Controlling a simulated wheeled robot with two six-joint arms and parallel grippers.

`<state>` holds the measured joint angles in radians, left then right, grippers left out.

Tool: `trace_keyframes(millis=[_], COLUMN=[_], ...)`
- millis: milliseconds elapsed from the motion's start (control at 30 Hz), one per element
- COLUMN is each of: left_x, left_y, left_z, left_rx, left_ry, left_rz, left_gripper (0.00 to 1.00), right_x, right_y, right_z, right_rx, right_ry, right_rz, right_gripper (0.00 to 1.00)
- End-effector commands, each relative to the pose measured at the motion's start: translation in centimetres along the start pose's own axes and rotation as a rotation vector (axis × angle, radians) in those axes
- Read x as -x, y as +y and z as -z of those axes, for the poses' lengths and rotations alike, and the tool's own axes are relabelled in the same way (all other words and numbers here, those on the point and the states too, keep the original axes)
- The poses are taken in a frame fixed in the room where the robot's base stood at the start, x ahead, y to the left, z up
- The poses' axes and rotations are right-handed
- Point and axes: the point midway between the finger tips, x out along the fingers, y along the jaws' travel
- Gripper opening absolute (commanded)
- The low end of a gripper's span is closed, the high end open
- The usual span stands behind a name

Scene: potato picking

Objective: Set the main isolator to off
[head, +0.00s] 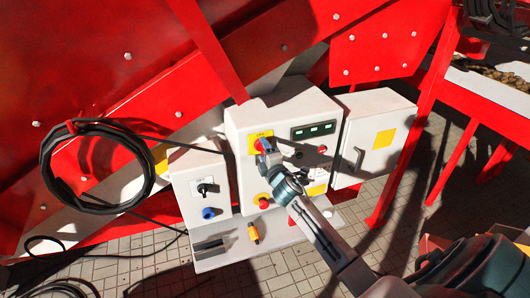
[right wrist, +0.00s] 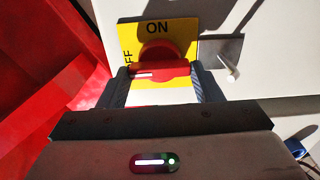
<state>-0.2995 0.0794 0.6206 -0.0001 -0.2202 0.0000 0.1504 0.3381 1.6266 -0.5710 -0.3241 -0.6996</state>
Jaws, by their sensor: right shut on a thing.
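The main isolator is a red rotary knob (head: 258,145) on a yellow plate (head: 252,135), at the upper left of the middle white cabinet's front. In the right wrist view the plate (right wrist: 132,34) reads ON at the top and OFF at the left. The knob's red handle (right wrist: 158,52) lies level there, its white mark toward the left, OFF side. My right gripper (head: 264,148) is at the knob; in the wrist view its fingers (right wrist: 160,76) are shut on the handle from both sides. The handle's lower part is partly hidden by the gripper. My left gripper is not in view.
A smaller box (head: 187,172) stands left, a cabinet with a handle (head: 385,107) right. A black cable coil (head: 48,170) hangs at left. Red machine frames surround them.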

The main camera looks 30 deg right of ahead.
Motion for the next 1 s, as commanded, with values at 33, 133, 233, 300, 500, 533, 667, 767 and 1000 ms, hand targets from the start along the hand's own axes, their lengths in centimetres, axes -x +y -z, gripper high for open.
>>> trace_keyframes(millis=[33,133,233,300,500,533,667,767,1000], left_x=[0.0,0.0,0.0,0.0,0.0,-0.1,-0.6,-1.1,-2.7], left_y=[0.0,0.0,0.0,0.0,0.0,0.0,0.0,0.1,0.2], left_z=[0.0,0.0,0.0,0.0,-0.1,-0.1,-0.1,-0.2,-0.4], left_rx=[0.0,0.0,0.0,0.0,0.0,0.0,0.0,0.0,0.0], left_ry=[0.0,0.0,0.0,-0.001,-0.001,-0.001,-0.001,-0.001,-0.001], left_rz=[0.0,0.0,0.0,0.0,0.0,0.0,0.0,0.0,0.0], left_gripper=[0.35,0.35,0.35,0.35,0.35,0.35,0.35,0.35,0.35], right_x=[0.0,0.0,0.0,0.0,0.1,0.2,1.3,2.9,7.6], right_y=[0.0,0.0,0.0,0.0,-0.1,-0.1,-0.2,-0.3,-0.4], right_z=[0.0,0.0,0.0,0.0,0.0,0.0,0.0,0.0,0.0], right_rx=[0.003,0.002,0.002,0.001,0.001,0.001,0.002,0.001,0.002], right_ry=[0.0,0.0,0.0,0.0,0.0,0.0,0.001,0.002,0.002], right_rz=[0.0,0.0,0.0,0.0,0.0,0.0,0.0,0.0,0.001], right_gripper=[0.36,0.65,0.81,0.81,0.81,0.81,0.81,0.81,0.81])
